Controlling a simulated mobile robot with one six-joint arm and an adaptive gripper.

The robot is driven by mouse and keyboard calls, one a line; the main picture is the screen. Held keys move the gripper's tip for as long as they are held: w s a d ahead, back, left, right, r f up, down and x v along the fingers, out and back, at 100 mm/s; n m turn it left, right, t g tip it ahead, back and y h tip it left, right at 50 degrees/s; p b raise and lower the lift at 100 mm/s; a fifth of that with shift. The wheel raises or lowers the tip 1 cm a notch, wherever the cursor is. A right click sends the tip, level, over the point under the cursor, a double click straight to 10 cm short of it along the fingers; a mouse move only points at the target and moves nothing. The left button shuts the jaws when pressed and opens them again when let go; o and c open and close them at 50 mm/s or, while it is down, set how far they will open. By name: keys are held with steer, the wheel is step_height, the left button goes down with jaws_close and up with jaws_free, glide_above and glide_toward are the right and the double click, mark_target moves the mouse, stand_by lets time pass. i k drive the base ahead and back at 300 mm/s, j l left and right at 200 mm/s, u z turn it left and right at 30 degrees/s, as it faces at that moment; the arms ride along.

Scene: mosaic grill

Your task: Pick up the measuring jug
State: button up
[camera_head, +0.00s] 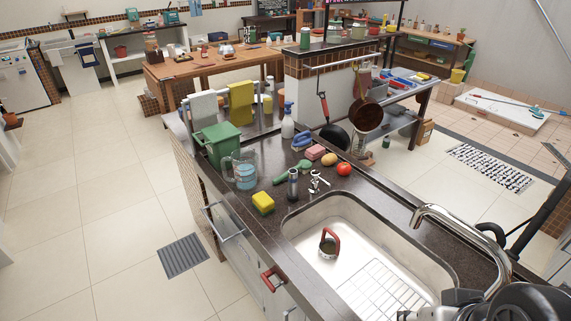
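The measuring jug (244,171) is clear and upright, with bluish contents or tint in its lower part. It stands on the dark counter near its left edge, just in front of a green bin (217,146). Its handle appears to be on its left side. Nothing holds the jug. Dark and grey parts, which seem to be my arm, show at the bottom right corner, far from the jug. I cannot make out my gripper's fingers in this view.
A yellow sponge (263,202), a dark cylinder (293,185), a green item (285,176) and a spray bottle (288,122) stand near the jug. A sink (350,262) with a curved tap (467,224) lies in front. Open tiled floor (110,210) is at left.

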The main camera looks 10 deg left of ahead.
mark_target(239, 170)
steer(key=i+j+z, duration=0.15)
steer(key=j+z, duration=0.3)
steer(key=j, duration=0.4)
steer(key=j+z, duration=0.45)
steer(key=j, duration=0.35)
steer(key=j+z, duration=0.45)
steer(key=j, duration=0.45)
steer(key=k+j, duration=0.1)
steer(key=j, duration=0.4)
steer(key=k+j, duration=0.1)
steer(key=j, duration=0.35)
steer(key=k+j, duration=0.1)
steer(key=j, duration=0.9)
steer(key=k+j, duration=0.15)
steer(key=j, duration=0.3)
